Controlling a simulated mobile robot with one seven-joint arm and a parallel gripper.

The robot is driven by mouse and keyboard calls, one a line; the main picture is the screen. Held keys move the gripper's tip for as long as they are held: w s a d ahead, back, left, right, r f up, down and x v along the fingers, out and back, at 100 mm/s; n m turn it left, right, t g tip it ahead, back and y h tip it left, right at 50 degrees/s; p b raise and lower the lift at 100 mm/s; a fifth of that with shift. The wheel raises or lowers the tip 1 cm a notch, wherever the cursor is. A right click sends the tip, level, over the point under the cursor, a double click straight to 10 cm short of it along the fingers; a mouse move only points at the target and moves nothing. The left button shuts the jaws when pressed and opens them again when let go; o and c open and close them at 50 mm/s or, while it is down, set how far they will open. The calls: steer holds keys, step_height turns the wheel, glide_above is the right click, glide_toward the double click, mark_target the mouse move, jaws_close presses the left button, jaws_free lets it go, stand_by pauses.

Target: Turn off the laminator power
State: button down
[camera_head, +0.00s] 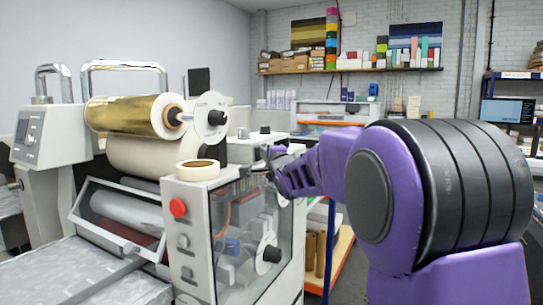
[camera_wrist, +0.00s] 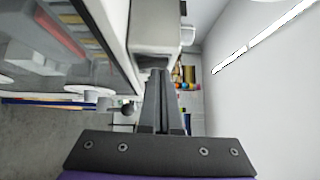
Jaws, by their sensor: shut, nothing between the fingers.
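The laminator (camera_head: 190,260) fills the left half of the head view, with a gold roll (camera_head: 125,115) on top. Its front panel has a red round button (camera_head: 178,208) and grey knobs (camera_head: 183,242) below it. A clear side cover (camera_head: 245,235) shows rollers inside. My purple arm reaches in from the right. My gripper (camera_head: 272,157) is at the top rear corner of the clear cover, right of the red button and apart from it. In the wrist view my gripper (camera_wrist: 158,75) is shut and empty, its tips close to a white box-like part (camera_wrist: 155,38). Exact contact is unclear.
A tape roll (camera_head: 198,170) lies on top of the laminator housing. A control screen (camera_head: 28,132) is at far left. Behind stand shelves with boxes (camera_head: 285,63) and another machine (camera_head: 325,125). An orange-edged cart (camera_head: 341,245) stands right of the laminator.

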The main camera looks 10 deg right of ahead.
steer(key=s, duration=0.7)
steer(key=shift+s+d+f, duration=0.2)
steer(key=shift+s+d, duration=0.05)
steer(key=shift+d, duration=0.2)
